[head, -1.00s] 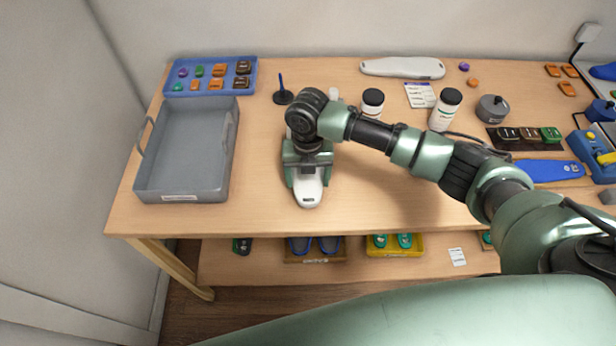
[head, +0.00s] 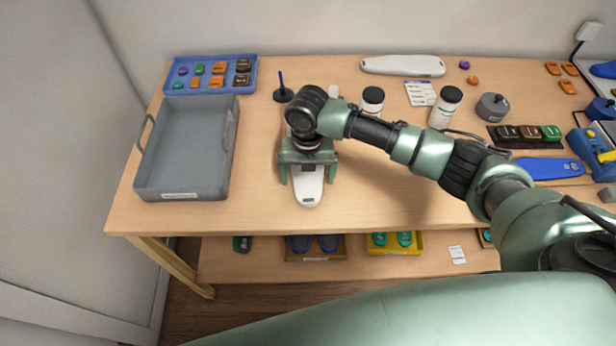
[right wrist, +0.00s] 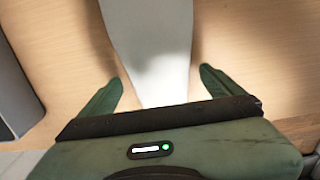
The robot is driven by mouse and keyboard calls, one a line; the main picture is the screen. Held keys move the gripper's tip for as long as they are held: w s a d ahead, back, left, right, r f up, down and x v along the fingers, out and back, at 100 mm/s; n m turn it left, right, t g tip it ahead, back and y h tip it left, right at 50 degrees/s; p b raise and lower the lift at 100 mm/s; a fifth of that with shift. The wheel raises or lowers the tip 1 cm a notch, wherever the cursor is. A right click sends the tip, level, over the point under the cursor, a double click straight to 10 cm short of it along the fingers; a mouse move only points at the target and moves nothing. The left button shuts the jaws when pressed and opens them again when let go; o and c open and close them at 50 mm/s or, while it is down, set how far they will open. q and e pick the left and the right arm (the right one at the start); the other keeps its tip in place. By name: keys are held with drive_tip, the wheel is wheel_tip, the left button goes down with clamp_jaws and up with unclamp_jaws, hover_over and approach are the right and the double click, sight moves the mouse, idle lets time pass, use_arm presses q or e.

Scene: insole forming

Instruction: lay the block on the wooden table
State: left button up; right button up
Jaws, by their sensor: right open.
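The block is a white, foot-shaped piece (head: 308,189) lying on the wooden table (head: 255,207), with its rounded end toward the front edge. My right gripper (head: 307,176) points down over it and is open, one finger on each side of the block. In the right wrist view the block (right wrist: 152,45) runs between the spread fingers (right wrist: 160,80), with a gap on both sides. The far part of the block is hidden under my gripper and wrist. My left gripper is not in view.
A grey tray (head: 182,196) stands at the left, with a blue tray of small coloured pieces (head: 210,88) behind it. A black peg (head: 282,95), dark-capped bottles (head: 372,101) and another white block (head: 403,66) stand or lie behind my arm. The table's front left is clear.

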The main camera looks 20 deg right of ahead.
wheel_tip(320, 180, up, 11)
drive_tip(key=b, duration=0.1)
drive_tip(key=shift+b, duration=0.35)
